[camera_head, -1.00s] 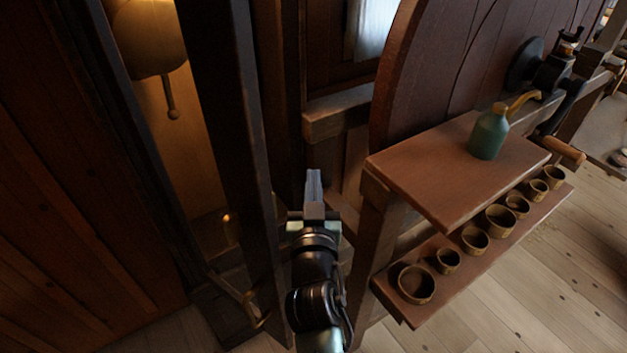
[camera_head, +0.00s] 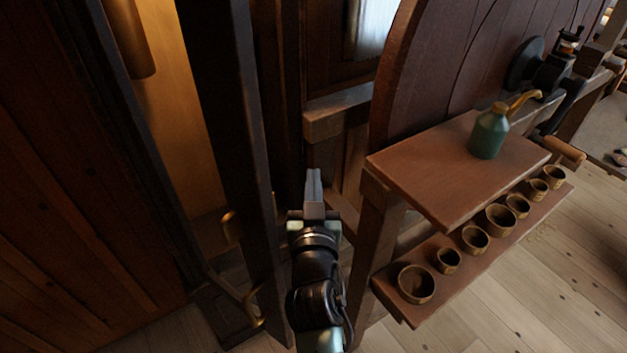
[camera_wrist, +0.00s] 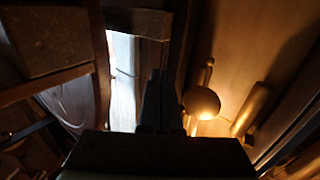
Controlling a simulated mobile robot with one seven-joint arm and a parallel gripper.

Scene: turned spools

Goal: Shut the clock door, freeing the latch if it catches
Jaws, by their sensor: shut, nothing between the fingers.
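The clock door (camera_head: 225,130) is a tall dark wooden frame standing open on the left in the head view. Behind it is the lit clock case (camera_head: 185,120). A brass hook-like piece, perhaps the latch (camera_head: 252,308), shows low by the door's foot; whether it catches cannot be told. My gripper (camera_head: 314,183) is shut and empty, just right of the door, with a gap seeming to lie between them. In the wrist view my gripper (camera_wrist: 160,95) points forward beside a dark upright, likely the door edge (camera_wrist: 183,45).
A brass pendulum bob (camera_wrist: 201,102) and a brass cylinder (camera_wrist: 252,108) hang in the case. To the right are a bench (camera_head: 430,165) with a green oil can (camera_head: 489,135), a lower shelf of several wooden cups (camera_head: 416,284), and a big wooden wheel (camera_head: 410,85).

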